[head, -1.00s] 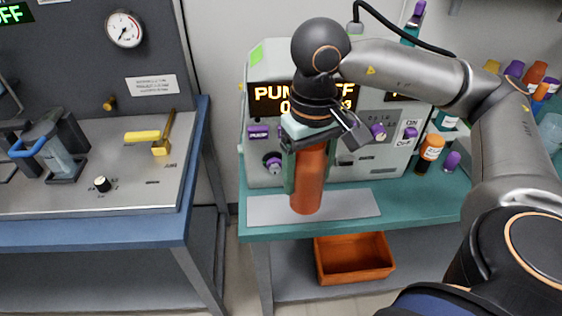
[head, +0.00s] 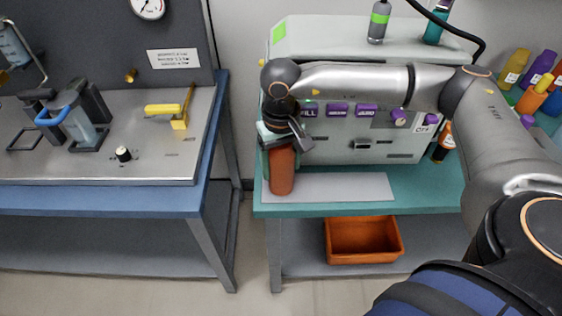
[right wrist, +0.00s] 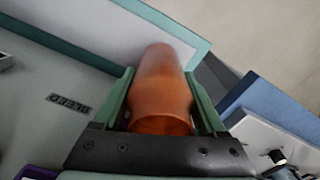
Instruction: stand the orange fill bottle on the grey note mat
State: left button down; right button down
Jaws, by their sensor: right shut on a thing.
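The orange fill bottle (head: 282,172) is upright in the head view, at the left end of the grey note mat (head: 345,187). My right gripper (head: 280,160) is shut on it from above, with the green fingers along its sides. In the right wrist view the bottle (right wrist: 162,85) lies between the fingers (right wrist: 160,76), and its far end overlaps the mat's edge (right wrist: 110,28) near the teal border. I cannot tell whether its base touches the mat. My left gripper is not in view.
The mat lies on a teal bench (head: 430,190) before a pale pump machine (head: 345,145). The mat's middle and right are bare. A labelled orange bottle (head: 443,142) stands at right. An orange bin (head: 363,242) sits below. A blue-edged bench (head: 100,200) is at left.

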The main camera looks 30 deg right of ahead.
jog(key=shift+f+b, duration=0.25)
jog(key=shift+b, duration=0.05)
grip_release()
jog(key=shift+r, duration=0.1)
notch_tip(320, 180, up, 12)
jog(key=shift+r, duration=0.2)
dwell(0.3)
